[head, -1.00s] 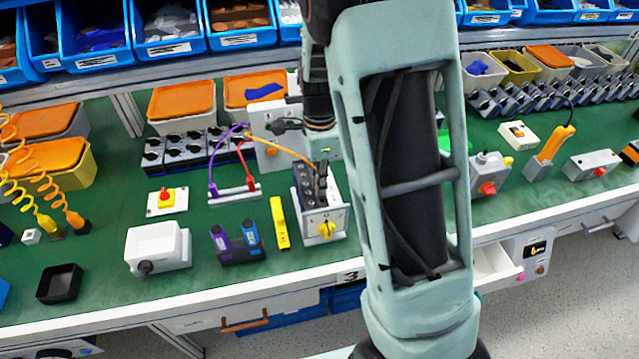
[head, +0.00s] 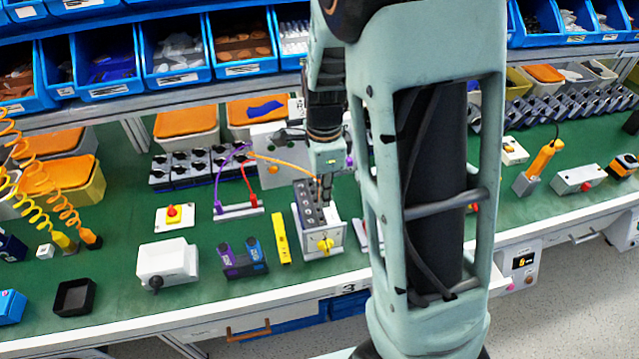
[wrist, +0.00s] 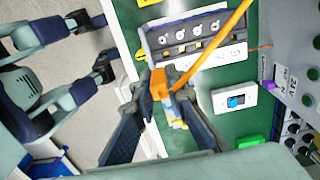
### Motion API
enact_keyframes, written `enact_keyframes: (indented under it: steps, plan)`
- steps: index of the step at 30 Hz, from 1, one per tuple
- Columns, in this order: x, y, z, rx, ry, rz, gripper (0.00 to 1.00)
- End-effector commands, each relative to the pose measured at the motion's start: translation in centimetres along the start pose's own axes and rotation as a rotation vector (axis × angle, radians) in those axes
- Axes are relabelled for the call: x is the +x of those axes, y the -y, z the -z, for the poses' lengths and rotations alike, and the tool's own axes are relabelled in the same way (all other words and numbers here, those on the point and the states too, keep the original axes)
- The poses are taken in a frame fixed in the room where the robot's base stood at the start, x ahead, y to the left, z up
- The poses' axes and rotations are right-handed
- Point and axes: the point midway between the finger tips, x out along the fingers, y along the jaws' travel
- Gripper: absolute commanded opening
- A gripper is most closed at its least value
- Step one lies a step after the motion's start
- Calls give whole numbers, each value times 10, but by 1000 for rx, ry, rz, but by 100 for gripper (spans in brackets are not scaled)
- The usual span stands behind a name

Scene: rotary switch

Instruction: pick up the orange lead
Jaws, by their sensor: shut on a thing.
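The orange lead (head: 283,161) runs from near the grey panel at the back to my gripper (head: 325,190), above the grey switch box (head: 335,240) with a yellow rotary knob (head: 325,245). In the wrist view the lead (wrist: 222,41) slants in from the top right to its orange plug (wrist: 157,85). My gripper (wrist: 172,92) is shut on this plug end. The switch box's row of round sockets (wrist: 188,35) lies beyond it. Whether the plug touches the box is unclear. The far end of the lead is hard to make out.
A purple lead (head: 219,170) and a red lead (head: 246,182) rise from a white strip left of the box. A yellow bar (head: 281,237) lies close to the box's left side. Purple-blue parts (head: 243,258) stand farther left. Bare green bench lies between items.

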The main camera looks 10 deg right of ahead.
Motion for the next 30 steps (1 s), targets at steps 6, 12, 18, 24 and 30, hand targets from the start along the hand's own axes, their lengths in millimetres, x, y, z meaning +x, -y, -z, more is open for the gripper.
enact_keyframes:
  steps: [6, 12, 18, 24, 30]
  plan:
    - [-38, -52, 0, 0, 2, 0, 0]
    - [-43, -80, 0, -1, 2, 3, 0]
    - [-49, -95, 0, 1, 1, 1, 0]
    - [-58, -99, 0, 0, 1, 3, 0]
    - [-68, -99, 0, 1, 0, 3, 0]
